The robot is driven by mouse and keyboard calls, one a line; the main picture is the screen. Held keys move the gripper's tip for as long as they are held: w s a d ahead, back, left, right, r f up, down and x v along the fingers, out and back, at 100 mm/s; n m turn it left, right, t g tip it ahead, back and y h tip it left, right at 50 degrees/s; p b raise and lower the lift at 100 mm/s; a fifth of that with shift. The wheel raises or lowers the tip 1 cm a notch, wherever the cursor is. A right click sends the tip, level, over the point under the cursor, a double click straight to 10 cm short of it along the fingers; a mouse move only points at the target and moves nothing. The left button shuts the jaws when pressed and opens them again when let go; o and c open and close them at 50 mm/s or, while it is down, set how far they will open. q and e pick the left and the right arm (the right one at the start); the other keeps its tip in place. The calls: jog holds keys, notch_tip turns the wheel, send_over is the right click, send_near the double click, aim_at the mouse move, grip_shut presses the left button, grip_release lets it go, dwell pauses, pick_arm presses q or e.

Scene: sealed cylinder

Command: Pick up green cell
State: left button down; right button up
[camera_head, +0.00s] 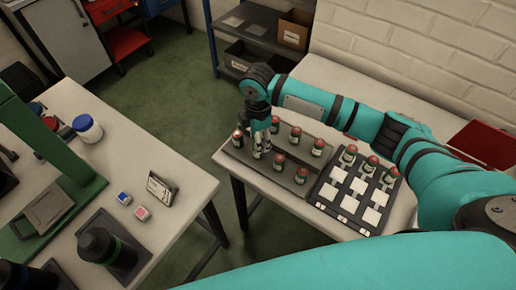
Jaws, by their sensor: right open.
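Several small green cells with red tops stand upright in a dark grey tray (258,173) on the right-hand table. One green cell (301,175) stands at the tray's front right, another green cell (279,161) just right of my right gripper, and another green cell (318,147) at the back right. My right gripper (261,151) points down over the left part of this tray, among the cells. It is open. Its fingers are small here, and I cannot tell whether a cell stands between them. My left gripper is out of view.
A black rack (326,205) with white squares and several red-topped cells along its back stands right of the tray. The left table holds a white jar (87,128), a small card (160,189) and a black bottle (99,245). A floor gap separates the tables.

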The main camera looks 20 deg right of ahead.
jog(key=shift+f, duration=0.3)
notch_tip(320, 180, down, 4)
jog(key=shift+s+d+r+p, duration=0.1)
jog(key=shift+s+r+p, duration=0.05)
jog(key=shift+p, duration=0.55)
jog(key=shift+f, duration=0.45)
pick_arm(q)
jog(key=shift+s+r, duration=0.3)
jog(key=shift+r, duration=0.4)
pick_arm(e)
grip_shut()
